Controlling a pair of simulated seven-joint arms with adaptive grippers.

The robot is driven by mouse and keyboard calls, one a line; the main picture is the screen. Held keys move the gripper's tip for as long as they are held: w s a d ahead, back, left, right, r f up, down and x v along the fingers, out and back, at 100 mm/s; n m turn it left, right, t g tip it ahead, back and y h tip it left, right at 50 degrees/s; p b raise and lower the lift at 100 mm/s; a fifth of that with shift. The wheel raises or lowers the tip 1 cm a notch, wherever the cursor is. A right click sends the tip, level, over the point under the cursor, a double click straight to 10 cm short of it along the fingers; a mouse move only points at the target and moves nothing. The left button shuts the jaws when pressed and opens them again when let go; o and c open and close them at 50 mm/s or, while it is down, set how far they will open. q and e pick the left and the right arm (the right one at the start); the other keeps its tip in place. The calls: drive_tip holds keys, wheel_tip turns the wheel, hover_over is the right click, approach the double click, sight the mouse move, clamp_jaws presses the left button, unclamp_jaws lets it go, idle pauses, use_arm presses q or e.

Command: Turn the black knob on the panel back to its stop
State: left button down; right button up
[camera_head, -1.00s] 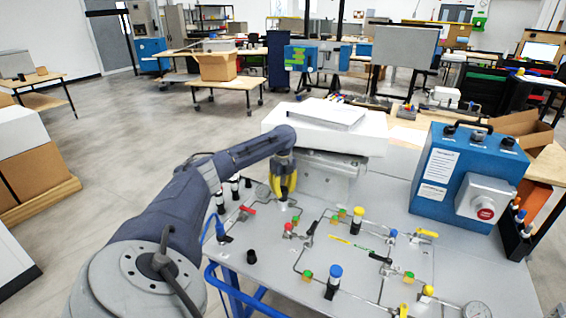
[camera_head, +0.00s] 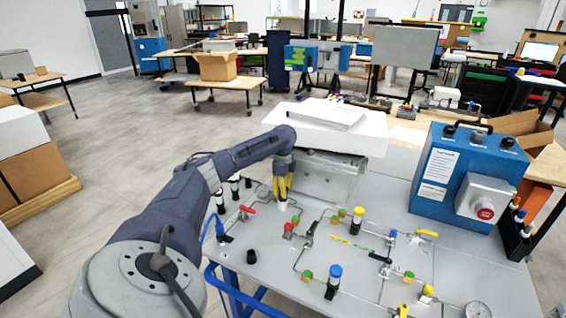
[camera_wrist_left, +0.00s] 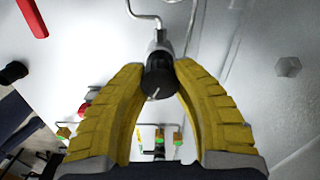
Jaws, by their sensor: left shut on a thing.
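The black knob (camera_wrist_left: 158,82) shows in the left wrist view, with a light pointer line on its face and a metal fitting behind it. My left gripper (camera_wrist_left: 160,72) has yellow ribbed fingers, one on each side of the knob, shut on it. In the head view my left gripper (camera_head: 283,192) points down at the back left of the grey panel (camera_head: 270,262); the knob is hidden there by the fingers. My right gripper is not in view.
Thin pipes with coloured fittings cross the panel. A red-handled valve (camera_head: 247,210) is just left of the gripper, and a yellow-capped part (camera_head: 357,218) stands to its right. A white box (camera_head: 325,130) is behind it. A blue case (camera_head: 465,175) stands at right.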

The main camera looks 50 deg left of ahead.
use_arm(q)
drive_tip(key=n, duration=1.1)
drive_tip(key=shift+n, duration=0.4)
drive_tip(key=n, duration=0.6)
drive_tip(key=shift+n, duration=2.7)
drive_tip(key=c, duration=0.9)
unclamp_jaws()
wheel_tip(320, 180, up, 12)
